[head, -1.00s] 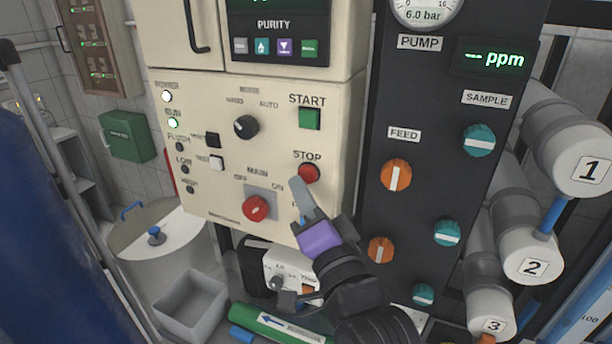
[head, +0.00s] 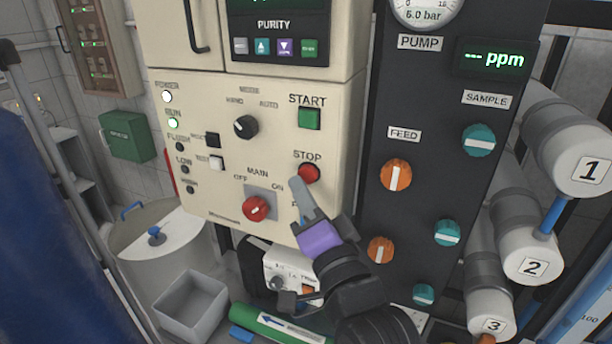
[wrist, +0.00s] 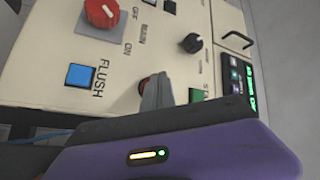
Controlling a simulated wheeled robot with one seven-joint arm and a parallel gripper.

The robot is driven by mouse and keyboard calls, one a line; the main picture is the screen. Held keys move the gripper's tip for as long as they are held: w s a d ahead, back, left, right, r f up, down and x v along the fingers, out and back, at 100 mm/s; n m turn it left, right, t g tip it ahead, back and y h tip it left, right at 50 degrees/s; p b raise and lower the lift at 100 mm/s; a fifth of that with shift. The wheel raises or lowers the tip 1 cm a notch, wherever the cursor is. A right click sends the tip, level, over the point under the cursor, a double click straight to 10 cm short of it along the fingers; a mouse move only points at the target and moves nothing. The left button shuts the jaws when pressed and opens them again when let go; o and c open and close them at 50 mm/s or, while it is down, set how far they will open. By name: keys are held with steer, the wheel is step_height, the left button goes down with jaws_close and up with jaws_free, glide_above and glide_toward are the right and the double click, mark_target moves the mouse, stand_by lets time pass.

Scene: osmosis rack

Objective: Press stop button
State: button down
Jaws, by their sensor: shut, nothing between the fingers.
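The red STOP button (head: 308,173) is on the cream control panel (head: 215,200), under its label and below the green START button (head: 310,118). My gripper (head: 298,184) is shut and empty, its grey fingertips just below and left of the STOP button. In the wrist view, the fingers (wrist: 157,92) partly cover the red STOP button (wrist: 144,83). The head view does not show clearly whether the fingertips touch the button. The green RUN lamp (head: 173,123) and the white POWER lamp (head: 167,97) are lit.
The red MAIN knob (head: 256,208) is left of my gripper, with the mode knob (head: 245,127) higher up. A blue FLUSH button (wrist: 80,76) shows in the wrist view. The dark pump panel (head: 420,100) with orange and teal knobs stands to the right.

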steer(key=shift+w, duration=0.15)
stand_by(0.4)
steer(key=shift+w+d, duration=0.15)
steer(key=shift+w, duration=0.15)
steer(key=shift+w+d, duration=0.15)
steer(key=shift+w, duration=0.25)
stand_by(0.8)
steer(key=shift+s, duration=0.15)
steer(key=shift+s+a+p, duration=0.25)
steer(key=shift+s+p, duration=0.05)
steer(key=shift+s, duration=0.4)
steer(key=shift+s+a+p, duration=0.3)
steer(key=shift+s, duration=0.5)
steer(key=shift+s+a+p, duration=0.3)
steer(key=shift+s, duration=0.45)
steer(key=shift+s+a+p, duration=0.3)
steer(key=shift+s, duration=0.5)
